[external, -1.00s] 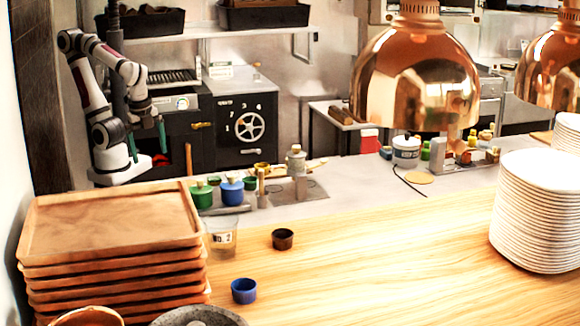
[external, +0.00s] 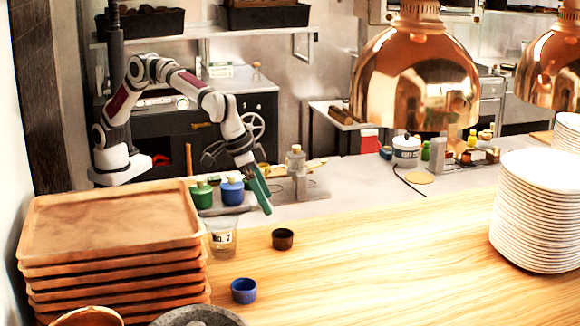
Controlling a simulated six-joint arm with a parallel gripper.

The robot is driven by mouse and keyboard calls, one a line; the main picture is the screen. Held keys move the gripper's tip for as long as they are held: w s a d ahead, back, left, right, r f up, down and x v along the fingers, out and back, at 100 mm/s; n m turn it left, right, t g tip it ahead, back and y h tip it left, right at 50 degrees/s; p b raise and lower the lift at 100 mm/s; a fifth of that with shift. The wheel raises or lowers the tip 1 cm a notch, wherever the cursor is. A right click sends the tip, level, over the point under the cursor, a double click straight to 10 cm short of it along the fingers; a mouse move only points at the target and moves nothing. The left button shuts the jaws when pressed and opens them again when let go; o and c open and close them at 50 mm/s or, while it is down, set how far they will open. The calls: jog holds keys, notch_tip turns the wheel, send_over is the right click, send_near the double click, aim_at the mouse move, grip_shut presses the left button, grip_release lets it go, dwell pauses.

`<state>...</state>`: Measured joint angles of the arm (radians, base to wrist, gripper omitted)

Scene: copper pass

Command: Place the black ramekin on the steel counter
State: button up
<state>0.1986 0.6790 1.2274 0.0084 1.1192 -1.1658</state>
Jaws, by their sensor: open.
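The black ramekin (external: 283,239) is a small dark cup standing upright on the wooden counter, near its back edge. The steel counter (external: 340,191) is the grey surface behind the wood. My gripper (external: 262,198) has green fingers pointing down and to the right. It is open and empty, above the steel counter near its front edge, up and to the left of the black ramekin and apart from it.
A blue ramekin (external: 243,290) and a clear labelled cup (external: 223,238) stand on the wood. Wooden trays (external: 110,225) are stacked at left, white plates (external: 540,210) at right. A copper lamp (external: 417,80) hangs at centre right. Green and blue pots (external: 231,191) and bottles crowd the steel near my gripper.

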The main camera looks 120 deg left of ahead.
aim_at(280, 232)
jog(key=x, duration=1)
jog(key=shift+d, duration=0.4)
